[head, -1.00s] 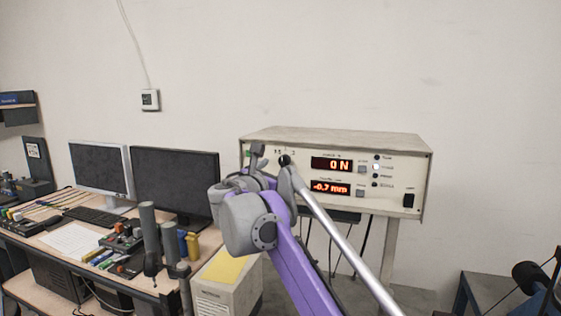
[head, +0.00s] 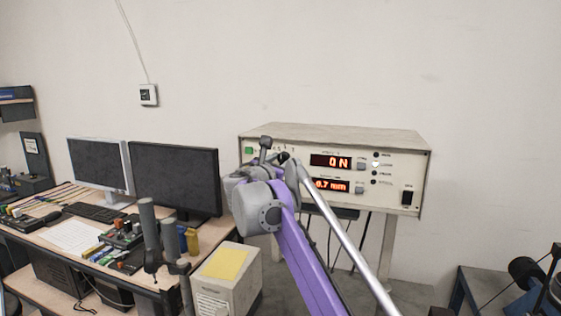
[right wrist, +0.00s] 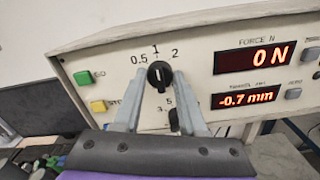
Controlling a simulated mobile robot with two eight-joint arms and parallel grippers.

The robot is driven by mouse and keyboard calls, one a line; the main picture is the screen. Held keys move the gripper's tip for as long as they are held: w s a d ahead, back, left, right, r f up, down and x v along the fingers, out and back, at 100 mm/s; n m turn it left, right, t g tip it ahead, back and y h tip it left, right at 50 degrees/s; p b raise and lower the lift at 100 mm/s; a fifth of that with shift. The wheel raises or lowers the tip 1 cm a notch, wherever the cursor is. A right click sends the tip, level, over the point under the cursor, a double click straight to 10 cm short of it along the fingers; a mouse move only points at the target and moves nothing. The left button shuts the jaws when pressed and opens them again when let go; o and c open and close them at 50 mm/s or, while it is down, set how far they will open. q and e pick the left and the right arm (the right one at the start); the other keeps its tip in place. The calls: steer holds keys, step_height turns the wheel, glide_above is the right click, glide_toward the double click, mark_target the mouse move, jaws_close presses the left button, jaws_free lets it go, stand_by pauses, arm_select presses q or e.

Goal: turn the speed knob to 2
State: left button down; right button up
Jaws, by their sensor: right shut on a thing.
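The speed knob (right wrist: 159,75) is a round black dial on the cream front panel (right wrist: 205,92), with 0.5, 1 and 2 printed around its top. Its white mark points up, close to the 1. My right gripper (right wrist: 159,82) has one finger on each side of the knob and is shut on it. In the head view my right gripper (head: 268,150) is at the left part of the control box (head: 335,137), and my arm hides much of the dial area. My left gripper is not in view.
The panel has a green button (right wrist: 83,77), a yellow button (right wrist: 98,106) and red displays reading 0 N (right wrist: 254,58) and -0.7 mm (right wrist: 247,98). A second black control (right wrist: 174,120) sits below the knob, partly hidden. Two monitors (head: 176,180) stand on the bench at left.

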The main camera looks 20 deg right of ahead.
jaws_close()
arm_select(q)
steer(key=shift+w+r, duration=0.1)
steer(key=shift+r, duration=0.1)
arm_select(e)
steer(key=shift+r+m+p, duration=0.2)
steer(key=shift+m+p, duration=0.45)
steer(key=shift+m, duration=0.25)
steer(key=shift+m+p, duration=0.7)
steer(key=shift+m, duration=0.5)
steer(key=shift+f+m, duration=0.1)
steer(key=shift+m, duration=0.7)
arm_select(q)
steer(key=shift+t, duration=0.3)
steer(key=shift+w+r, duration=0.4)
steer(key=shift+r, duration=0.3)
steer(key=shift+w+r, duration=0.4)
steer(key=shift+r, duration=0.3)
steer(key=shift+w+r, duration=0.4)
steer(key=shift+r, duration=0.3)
arm_select(e)
steer(key=shift+f+m, duration=0.1)
steer(key=shift+m, duration=1.5)
